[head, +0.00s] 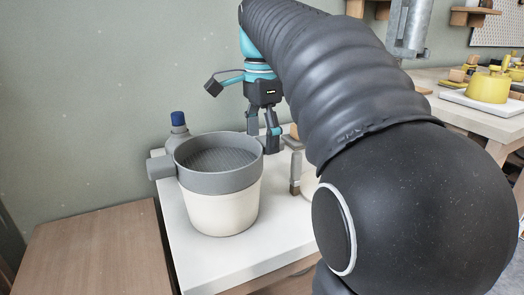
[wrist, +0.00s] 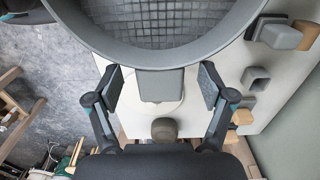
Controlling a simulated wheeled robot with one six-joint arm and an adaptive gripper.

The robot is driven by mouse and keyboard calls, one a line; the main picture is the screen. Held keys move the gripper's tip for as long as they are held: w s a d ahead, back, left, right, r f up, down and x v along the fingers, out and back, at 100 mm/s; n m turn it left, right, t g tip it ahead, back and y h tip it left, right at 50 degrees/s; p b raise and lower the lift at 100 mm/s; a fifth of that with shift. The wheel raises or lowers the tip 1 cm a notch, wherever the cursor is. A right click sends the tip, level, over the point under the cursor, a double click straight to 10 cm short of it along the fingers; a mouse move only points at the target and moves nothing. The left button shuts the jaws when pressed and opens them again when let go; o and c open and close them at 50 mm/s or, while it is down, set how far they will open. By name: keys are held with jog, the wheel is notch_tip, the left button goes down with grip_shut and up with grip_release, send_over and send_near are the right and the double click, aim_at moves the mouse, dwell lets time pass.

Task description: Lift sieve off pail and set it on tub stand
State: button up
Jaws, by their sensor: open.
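The grey sieve (head: 218,178) with a mesh bottom sits on top of the cream pail (head: 222,212) on a white table. A grey block handle (head: 160,167) sticks out at its left. In the wrist view the sieve's rim (wrist: 160,58) fills the top, and a grey handle block (wrist: 161,84) points down from it. My gripper (head: 265,134) is at the far right side of the sieve. In the wrist view my gripper (wrist: 161,86) is open, with one finger on each side of this handle and gaps on both sides. I cannot make out the tub stand for sure.
A bottle with a blue cap (head: 178,124) stands behind the sieve. A brown-tipped upright piece (head: 295,172) and a pale rounded thing (head: 309,183) are partly hidden by my arm. The white table (head: 275,232) is bare in front. A yellow pot (head: 488,88) stands on another table.

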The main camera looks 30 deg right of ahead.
jog(key=shift+f, duration=1.2)
jog(key=shift+c, duration=0.2)
jog(key=c, duration=1.4)
jog(key=shift+o, duration=0.2)
jog(key=shift+r, duration=0.25)
jog(key=shift+r+p, duration=0.3)
jog(key=shift+p, duration=0.2)
jog(key=shift+r+p, duration=1)
jog(key=shift+p, duration=0.1)
jog(key=shift+r, duration=0.1)
jog(key=shift+r, duration=0.7)
